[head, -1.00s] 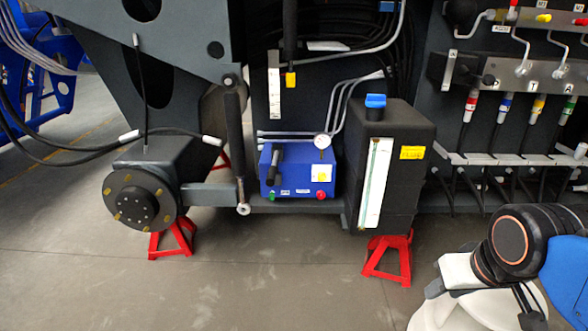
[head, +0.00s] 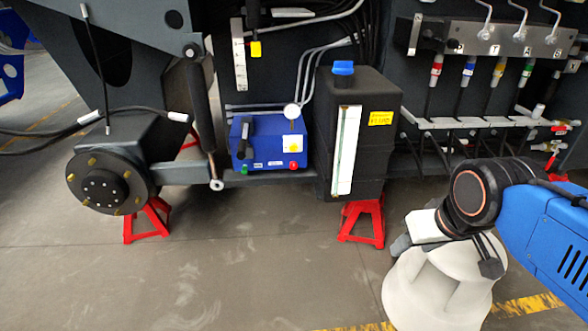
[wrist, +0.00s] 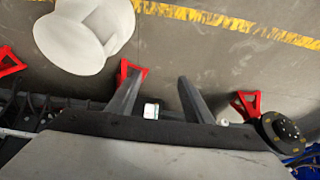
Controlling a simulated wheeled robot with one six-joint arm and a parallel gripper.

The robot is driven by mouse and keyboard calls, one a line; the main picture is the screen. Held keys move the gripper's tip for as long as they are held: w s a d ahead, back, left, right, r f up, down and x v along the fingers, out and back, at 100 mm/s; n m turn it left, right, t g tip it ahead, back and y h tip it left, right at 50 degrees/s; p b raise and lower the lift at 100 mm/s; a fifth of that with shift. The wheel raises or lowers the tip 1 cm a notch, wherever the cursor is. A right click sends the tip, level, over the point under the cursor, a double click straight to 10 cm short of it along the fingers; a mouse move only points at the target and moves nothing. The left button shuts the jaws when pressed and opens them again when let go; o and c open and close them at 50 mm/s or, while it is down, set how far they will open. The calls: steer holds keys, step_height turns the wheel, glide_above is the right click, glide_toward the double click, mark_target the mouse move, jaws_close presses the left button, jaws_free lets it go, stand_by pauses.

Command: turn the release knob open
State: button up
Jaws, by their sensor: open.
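A blue pump box (head: 268,146) stands on the chassis ledge, with a black handle, a round white gauge (head: 291,112) and labels on it. A small red knob (head: 293,166) and a small green one (head: 243,170) are low on its front; I cannot tell for sure which is the release knob. My gripper (wrist: 160,77) is open and empty in the wrist view, its two dark fingers apart over the floor. In the head view my arm is at the right, well away from the box, and the fingers cannot be made out. Neither knob can be made out in the wrist view.
A black tank (head: 380,135) with a blue cap stands just right of the box. A hub (head: 108,183) and a strut (head: 203,115) are to its left. Red stands (head: 362,222) hold the chassis up. The floor (head: 230,270) in front is clear.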

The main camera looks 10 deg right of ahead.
mark_target(294, 167)
steer(key=w+a+f+m+t+y, duration=0.1)
steer(key=w+a+f+m+t, duration=0.2)
steer(key=w, duration=0.9)
steer(key=w+a+f+m+t, duration=0.1)
steer(key=w+a+m, duration=0.3)
steer(key=w, duration=0.7)
steer(key=w+a+f+m+t+y, duration=0.15)
steer(key=w+m, duration=0.45)
steer(key=w, duration=0.6)
steer(key=w+a+f+m+t+h, duration=0.1)
steer(key=w+a+f+m+t, duration=0.35)
steer(key=w+f+m, duration=0.4)
steer(key=w+a+f+m+t+h, duration=0.1)
steer(key=w+a+f+m+t, duration=0.3)
steer(key=f, duration=0.7)
steer(key=shift+m+g, duration=0.4)
steer(key=shift+m, duration=0.15)
steer(key=w, duration=0.6)
steer(key=w+a, duration=0.1)
steer(key=w, duration=1.1)
steer(key=shift+a, duration=0.2)
steer(key=c, duration=1)
